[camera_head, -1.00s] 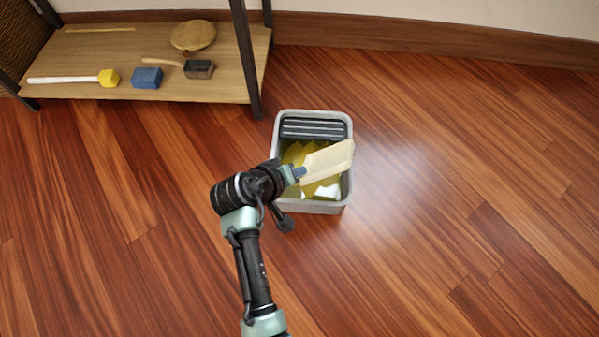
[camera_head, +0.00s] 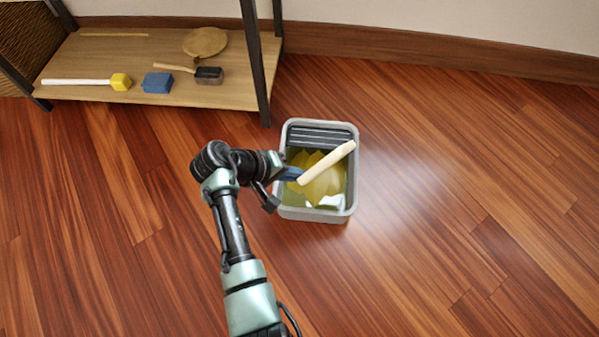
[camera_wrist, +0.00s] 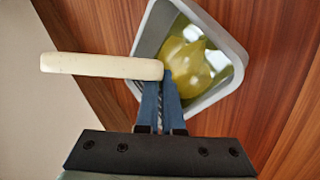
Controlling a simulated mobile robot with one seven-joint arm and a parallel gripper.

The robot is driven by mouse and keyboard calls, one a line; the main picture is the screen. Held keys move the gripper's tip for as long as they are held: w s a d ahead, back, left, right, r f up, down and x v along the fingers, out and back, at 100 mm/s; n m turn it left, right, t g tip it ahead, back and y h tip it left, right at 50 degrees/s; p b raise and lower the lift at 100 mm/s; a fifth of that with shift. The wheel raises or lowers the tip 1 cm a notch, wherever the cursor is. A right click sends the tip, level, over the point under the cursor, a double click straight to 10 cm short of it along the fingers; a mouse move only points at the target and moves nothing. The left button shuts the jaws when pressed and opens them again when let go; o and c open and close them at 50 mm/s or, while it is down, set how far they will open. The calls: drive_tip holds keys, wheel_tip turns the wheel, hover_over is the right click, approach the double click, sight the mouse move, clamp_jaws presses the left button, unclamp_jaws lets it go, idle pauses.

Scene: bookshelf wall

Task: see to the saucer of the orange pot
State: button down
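My gripper (camera_head: 292,174) is shut on a pale cream flat piece (camera_head: 328,162), which may be the saucer. The piece is seen nearly edge-on and tilted, its right end higher, above a grey bucket (camera_head: 353,197). In the wrist view my blue fingers (camera_wrist: 161,86) meet at one end of the cream piece (camera_wrist: 92,65), with the bucket rim (camera_wrist: 238,62) behind. Yellow-green stuff (camera_head: 322,188) shows inside the bucket; I cannot tell whether it is liquid or cloth. The orange pot is not in view.
A low wooden shelf (camera_head: 110,52) at upper left holds a white-handled tool with a yellow head (camera_head: 120,82), a blue block (camera_head: 157,83), a brush (camera_head: 208,75) and a round wooden disc (camera_head: 205,42). A dark shelf post (camera_head: 256,65) stands near the bucket. The floor to the right is clear.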

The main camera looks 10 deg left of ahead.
drive_tip(key=r+t+y+p, duration=0.1)
drive_tip(key=p, duration=0.1)
drive_tip(key=r+m+t+y+p, duration=0.1)
drive_tip(key=p, duration=0.1)
drive_tip(key=r+m+t+y+p, duration=0.1)
drive_tip(key=p, duration=0.1)
drive_tip(key=shift+s+d+r, duration=0.2)
drive_tip(key=shift+s+r, duration=0.05)
drive_tip(key=shift+r, duration=0.1)
drive_tip(key=shift+r+m+t+y, duration=0.5)
drive_tip(key=shift+r+t+y, duration=0.15)
drive_tip(key=shift+t, duration=0.25)
drive_tip(key=r+m+t+y+b, duration=0.1)
drive_tip(key=t+y, duration=0.1)
drive_tip(key=shift+d+r+m+t, duration=0.1)
drive_tip(key=shift+r+m+t, duration=0.2)
drive_tip(key=shift+r, duration=0.05)
drive_tip(key=shift+r+m+t+y+b, duration=0.4)
drive_tip(key=shift+r+t+b, duration=0.25)
drive_tip(key=shift+b, duration=0.2)
drive_tip(key=shift+r+t, duration=0.25)
drive_tip(key=shift+r, duration=0.1)
